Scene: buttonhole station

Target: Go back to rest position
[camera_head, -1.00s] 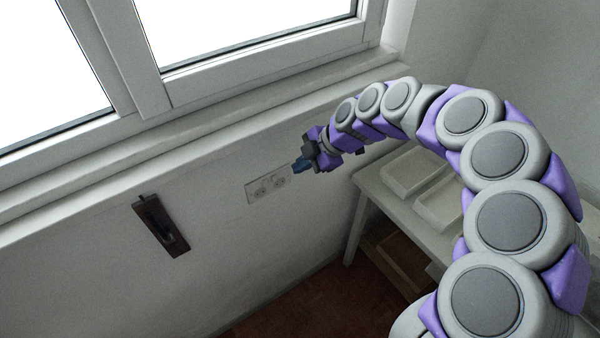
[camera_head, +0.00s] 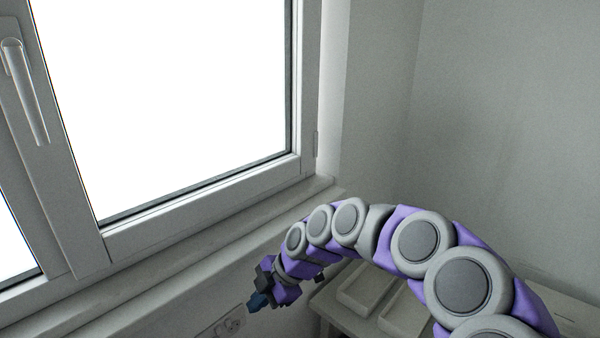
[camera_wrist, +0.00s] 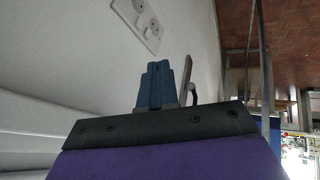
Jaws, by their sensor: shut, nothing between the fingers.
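My gripper (camera_head: 257,301) is at the lower middle of the head view, in front of the wall below the window sill. Its blue fingers are together with nothing between them. In the wrist view the closed fingers (camera_wrist: 155,82) point up the picture, apart from the wall. My arm arches from the lower right of the head view to the gripper.
Two pale trays (camera_head: 366,290) stand on a white table under my arm. The window (camera_head: 170,110) and its sill are above left. The right wall is bare.

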